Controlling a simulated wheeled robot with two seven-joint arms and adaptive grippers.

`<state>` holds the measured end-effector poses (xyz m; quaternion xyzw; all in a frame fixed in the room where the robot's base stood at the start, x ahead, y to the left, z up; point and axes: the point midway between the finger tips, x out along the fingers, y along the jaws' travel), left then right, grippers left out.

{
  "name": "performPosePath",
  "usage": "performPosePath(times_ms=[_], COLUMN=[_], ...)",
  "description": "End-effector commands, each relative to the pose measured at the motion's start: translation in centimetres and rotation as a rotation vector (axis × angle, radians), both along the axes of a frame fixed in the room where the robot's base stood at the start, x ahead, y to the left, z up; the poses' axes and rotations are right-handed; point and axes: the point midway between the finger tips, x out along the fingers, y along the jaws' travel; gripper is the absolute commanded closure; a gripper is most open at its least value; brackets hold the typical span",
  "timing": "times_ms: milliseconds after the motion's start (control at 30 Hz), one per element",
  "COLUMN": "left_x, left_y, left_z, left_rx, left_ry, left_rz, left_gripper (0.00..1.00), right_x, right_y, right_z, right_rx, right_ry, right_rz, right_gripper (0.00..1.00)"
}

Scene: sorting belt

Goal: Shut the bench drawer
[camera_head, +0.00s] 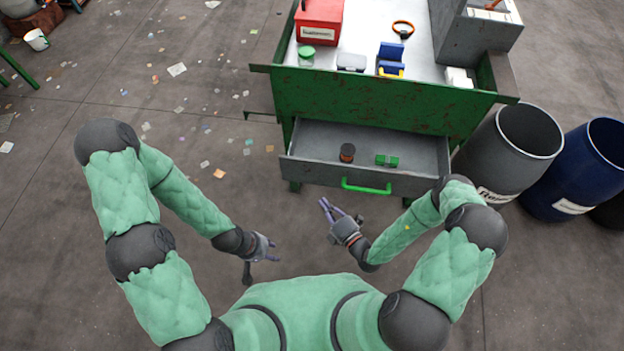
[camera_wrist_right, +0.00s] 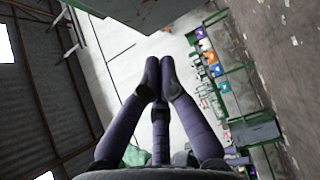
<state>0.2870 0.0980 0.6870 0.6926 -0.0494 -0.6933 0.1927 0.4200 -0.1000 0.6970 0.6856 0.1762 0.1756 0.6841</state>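The grey bench drawer (camera_head: 316,139) is pulled out below the green bench (camera_head: 370,103), its bright green handle (camera_head: 366,188) across the front. My left gripper (camera_head: 274,250) is further left and lower, fingers apart and empty.
A red box (camera_head: 320,20), a green-lidded jar (camera_head: 306,56) and a blue holder (camera_head: 390,58) stand on the bench top. A grey barrel (camera_head: 505,150) and a blue barrel (camera_head: 580,170) stand to the right. The floor left of the drawer is open, with scattered scraps.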

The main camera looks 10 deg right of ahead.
Motion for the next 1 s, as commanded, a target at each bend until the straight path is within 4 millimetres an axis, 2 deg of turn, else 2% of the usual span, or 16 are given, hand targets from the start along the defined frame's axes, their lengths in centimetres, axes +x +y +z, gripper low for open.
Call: performPosePath(times_ms=[500, 700, 1000], left_x=[0.0, 0.0, 0.0], left_y=[0.0, 0.0, 0.0], left_z=[-1.3, -2.1, -2.3], left_rx=[0.000, 0.000, 0.000], left_ry=[0.000, 0.000, 0.000], left_rz=[0.000, 0.000, 0.000], left_gripper=[0.60, 0.60, 0.60], right_x=[6.8, 9.3, 10.5], right_y=[3.9, 3.0, 2.6], right_z=[0.0, -0.1, 0.0], right_rx=[-0.002, -0.003, -0.002], right_ry=[-0.005, -0.003, -0.001], right_rz=[0.006, 0.002, 0.003], right_gripper=[1.00, 1.00, 1.00])
